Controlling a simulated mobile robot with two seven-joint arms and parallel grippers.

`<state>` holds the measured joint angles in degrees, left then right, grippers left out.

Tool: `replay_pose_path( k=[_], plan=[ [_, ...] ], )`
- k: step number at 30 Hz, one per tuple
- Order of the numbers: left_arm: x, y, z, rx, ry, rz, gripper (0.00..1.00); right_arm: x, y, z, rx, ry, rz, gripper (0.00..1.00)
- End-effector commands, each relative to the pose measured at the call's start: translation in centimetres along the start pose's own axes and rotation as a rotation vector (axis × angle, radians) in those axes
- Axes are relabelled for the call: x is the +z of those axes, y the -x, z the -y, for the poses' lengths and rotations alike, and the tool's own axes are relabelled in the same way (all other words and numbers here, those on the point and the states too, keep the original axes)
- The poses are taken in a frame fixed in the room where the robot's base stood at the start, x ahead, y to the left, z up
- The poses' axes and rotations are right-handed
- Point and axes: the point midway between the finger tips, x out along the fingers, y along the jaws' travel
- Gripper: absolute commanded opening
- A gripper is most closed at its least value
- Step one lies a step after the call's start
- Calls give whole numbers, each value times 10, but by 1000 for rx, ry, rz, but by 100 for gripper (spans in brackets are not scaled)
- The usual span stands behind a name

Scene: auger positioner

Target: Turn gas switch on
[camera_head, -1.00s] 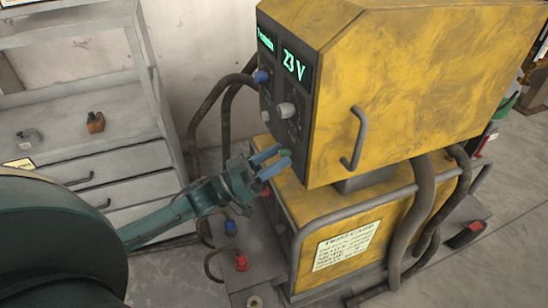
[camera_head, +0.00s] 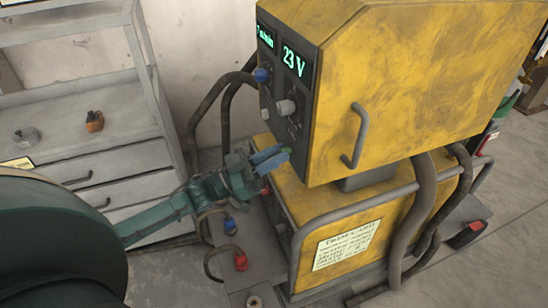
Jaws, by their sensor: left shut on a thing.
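The yellow welding machine (camera_head: 420,85) stands at the centre right, its dark front panel facing left. The panel has lit displays (camera_head: 294,61), a blue knob (camera_head: 262,75) and a grey knob (camera_head: 286,107). My left gripper (camera_head: 275,156) is at the lower end of this panel, below the grey knob. Its blue fingers are shut on a small part there, which I take to be the gas switch; the fingers hide most of it. A bit of green shows at the fingertips. How the switch is turned cannot be seen. My right gripper is not in view.
A yellow cart with a grey tube rail (camera_head: 345,210) carries the machine. Thick dark hoses (camera_head: 425,200) hang at its right. Blue and red connectors (camera_head: 240,262) lie below my gripper. A grey drawer shelf (camera_head: 100,145) stands at the left.

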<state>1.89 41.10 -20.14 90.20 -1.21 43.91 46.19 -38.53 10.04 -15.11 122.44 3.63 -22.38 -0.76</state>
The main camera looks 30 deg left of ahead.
Motion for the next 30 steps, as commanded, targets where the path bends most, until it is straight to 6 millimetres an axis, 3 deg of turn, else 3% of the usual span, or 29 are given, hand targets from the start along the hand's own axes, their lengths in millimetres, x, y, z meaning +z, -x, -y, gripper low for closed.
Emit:
replay_pose_path(
  k=[30],
  plan=[
    [-4, -1, 6, 353, -870, 66, 0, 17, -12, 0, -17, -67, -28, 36]
  ],
)
